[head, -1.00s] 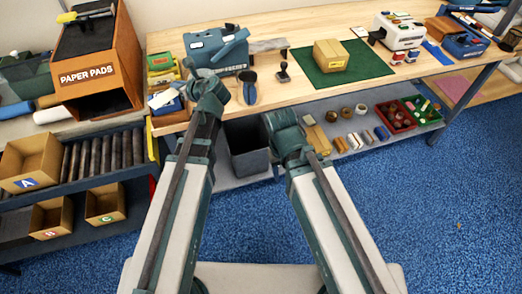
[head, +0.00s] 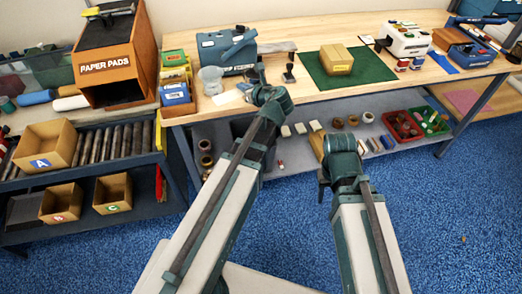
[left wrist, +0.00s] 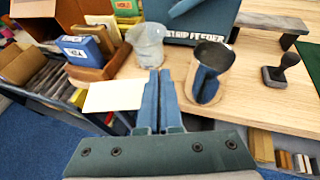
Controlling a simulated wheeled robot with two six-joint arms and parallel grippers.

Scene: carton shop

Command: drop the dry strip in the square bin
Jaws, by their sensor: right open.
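My left gripper (left wrist: 160,100) reaches over the bench's front edge. Its two blue fingers are together in the left wrist view, with nothing visible between them.
A stamp (head: 289,69) and a carton (head: 336,58) on a green mat stand to the right. Blue floor is clear in front.

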